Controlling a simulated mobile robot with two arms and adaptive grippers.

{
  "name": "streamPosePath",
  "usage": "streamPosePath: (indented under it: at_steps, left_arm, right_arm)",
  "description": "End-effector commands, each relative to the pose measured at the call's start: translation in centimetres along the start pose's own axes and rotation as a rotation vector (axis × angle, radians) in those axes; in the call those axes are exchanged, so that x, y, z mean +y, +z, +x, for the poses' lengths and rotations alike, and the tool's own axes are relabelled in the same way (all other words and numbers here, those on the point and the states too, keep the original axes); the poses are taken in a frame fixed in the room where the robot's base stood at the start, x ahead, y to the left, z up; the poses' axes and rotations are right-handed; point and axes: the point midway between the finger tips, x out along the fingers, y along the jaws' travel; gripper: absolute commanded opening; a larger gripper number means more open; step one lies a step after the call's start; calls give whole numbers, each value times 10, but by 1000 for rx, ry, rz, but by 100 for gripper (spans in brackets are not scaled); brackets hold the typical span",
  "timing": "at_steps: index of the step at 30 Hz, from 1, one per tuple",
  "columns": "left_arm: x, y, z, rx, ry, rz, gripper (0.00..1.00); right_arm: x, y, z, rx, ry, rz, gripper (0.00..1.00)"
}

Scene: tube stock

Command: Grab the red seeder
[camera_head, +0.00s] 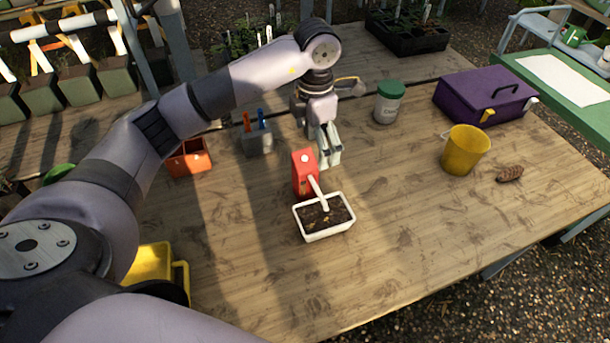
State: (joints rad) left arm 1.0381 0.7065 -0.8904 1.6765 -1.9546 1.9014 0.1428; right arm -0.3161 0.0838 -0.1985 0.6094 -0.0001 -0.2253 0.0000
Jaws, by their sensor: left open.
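The red seeder (304,175) stands upright on the wooden table, a small red box with a white button-like spot and a white spout reaching down to the right. The spout's end is over a white tray of dark soil (299,227). My left gripper (329,159) points down just behind and to the right of the seeder, close to its upper right side. It is open, with nothing seen between its fingers. I cannot tell whether a finger touches the seeder. My right gripper is not in view.
An orange-red box (188,160) and a grey holder (256,138) stand left of the gripper. A lidded jar (388,105), purple case (480,98), yellow bucket (465,152) and pine cone (510,174) are to the right. The table's front middle is clear.

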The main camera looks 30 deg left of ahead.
Motion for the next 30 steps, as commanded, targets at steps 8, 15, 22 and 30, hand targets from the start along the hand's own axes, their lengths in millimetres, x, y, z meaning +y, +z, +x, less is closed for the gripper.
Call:
streamPosePath:
  at_steps: [8, 15, 22, 30]
  left_arm:
    - [0, -1, 49, 2, -2, -2, 100]
    - [-1, -3, 65, 3, -2, 0, 100]
    - [-3, -7, 99, 3, -3, 0, 100]
    - [-2, -7, 112, 0, 0, 0, 100]
  right_arm:
    - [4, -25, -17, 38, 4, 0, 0]
    - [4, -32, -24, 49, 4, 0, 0]
    - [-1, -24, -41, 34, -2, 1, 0]
    - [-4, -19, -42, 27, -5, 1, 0]
